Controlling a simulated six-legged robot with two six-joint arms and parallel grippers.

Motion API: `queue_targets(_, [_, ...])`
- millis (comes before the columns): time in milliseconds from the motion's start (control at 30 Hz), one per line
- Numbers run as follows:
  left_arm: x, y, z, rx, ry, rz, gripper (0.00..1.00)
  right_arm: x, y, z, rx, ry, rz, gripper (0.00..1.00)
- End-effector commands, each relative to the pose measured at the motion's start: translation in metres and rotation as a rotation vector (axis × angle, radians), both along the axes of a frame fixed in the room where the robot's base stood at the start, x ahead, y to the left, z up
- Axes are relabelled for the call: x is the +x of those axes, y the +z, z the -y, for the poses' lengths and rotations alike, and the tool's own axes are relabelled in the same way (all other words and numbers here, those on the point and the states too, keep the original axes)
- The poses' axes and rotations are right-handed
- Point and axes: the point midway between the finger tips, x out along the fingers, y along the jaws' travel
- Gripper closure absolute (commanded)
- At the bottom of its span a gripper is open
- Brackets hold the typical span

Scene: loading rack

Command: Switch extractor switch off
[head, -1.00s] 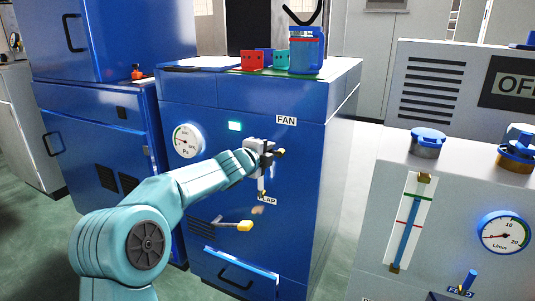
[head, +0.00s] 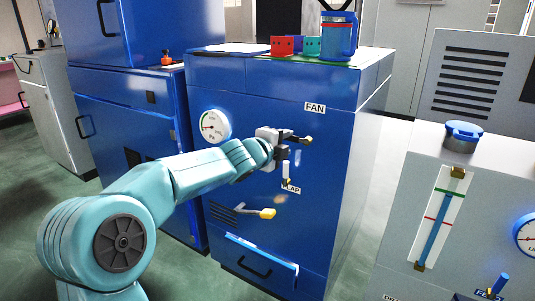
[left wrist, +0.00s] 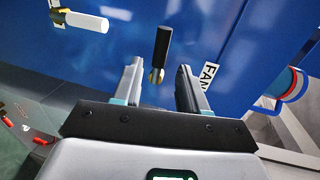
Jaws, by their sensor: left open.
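The extractor is the blue cabinet (head: 325,215) with a FAN label (head: 315,107). Its switch is a lever with a black handle (left wrist: 162,45) and a brass end, seen beside the FAN label in the left wrist view. In the head view the brass end (head: 308,140) shows just right of my left gripper (head: 284,143), which partly hides the handle. In the left wrist view my left gripper (left wrist: 158,88) is open, its fingers on either side of the lever's line and apart from it. My right gripper is not in view.
A white-handled lever (head: 286,171) stands close below my left gripper by the FLAP label. A yellow-ended handle (head: 266,213) sticks out lower down. A round gauge (head: 215,125) is at the left. A grey unit (head: 395,225) stands at the right.

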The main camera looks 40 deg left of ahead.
Motion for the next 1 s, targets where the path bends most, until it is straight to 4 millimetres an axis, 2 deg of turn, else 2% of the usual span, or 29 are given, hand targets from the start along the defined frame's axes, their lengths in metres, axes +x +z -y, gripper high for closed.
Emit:
queue_targets(33, [-0.015, 0.004, 0.003, 0.000, 0.002, 0.003, 0.58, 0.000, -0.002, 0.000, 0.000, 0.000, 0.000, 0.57])
queue_targets(200, [-0.056, 0.014, 0.013, 0.001, 0.002, 0.001, 0.58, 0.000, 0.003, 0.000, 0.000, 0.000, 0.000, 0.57])
queue_targets(400, [-0.086, 0.020, 0.020, 0.000, 0.001, 0.000, 0.58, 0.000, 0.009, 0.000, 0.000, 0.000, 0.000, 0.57])
queue_targets(600, [-0.095, 0.020, 0.022, 0.000, 0.001, -0.001, 0.58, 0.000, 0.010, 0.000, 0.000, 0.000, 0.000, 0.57])
queue_targets(1000, [-0.095, 0.019, 0.022, 0.000, 0.001, -0.001, 0.58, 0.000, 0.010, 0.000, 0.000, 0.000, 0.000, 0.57])
